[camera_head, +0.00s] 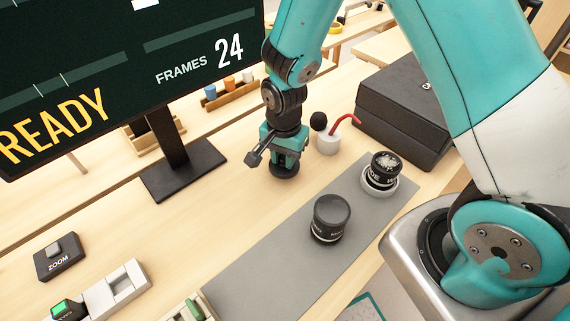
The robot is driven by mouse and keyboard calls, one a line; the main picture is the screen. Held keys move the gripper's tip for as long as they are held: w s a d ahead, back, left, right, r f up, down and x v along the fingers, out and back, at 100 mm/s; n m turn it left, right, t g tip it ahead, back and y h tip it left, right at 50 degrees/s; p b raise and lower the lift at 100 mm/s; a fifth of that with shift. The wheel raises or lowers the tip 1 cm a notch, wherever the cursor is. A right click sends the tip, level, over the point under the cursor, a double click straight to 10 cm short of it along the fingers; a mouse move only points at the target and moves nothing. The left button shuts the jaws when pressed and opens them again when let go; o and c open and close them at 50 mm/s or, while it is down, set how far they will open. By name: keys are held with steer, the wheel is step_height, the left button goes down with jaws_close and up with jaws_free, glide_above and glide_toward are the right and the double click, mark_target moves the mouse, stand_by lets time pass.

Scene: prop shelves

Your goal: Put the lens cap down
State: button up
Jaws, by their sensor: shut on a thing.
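My gripper (285,156) points down near the middle of the view, at the left of the far end of the grey mat (262,265). Its jaws are shut on a round black lens cap (284,171). The cap is low over the bare wooden table; I cannot tell whether it touches the surface. A black lens (331,220) with a plain dark top stands upright on the mat. Another black lens (384,168), with a pale pattern on its top, sits in a white ring (380,189) at the mat's far end.
A monitor (135,60) stands on a dark foot (184,170) left of my gripper. A white pot (328,141) with a red bent piece and a dark box (405,110) stand behind. A ZOOM block (58,257) sits front left. Bare table lies between.

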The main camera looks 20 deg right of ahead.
mark_target(284, 165)
steer(key=shift+f, duration=1.7)
steer(key=shift+f, duration=0.15)
steer(key=o, duration=0.9)
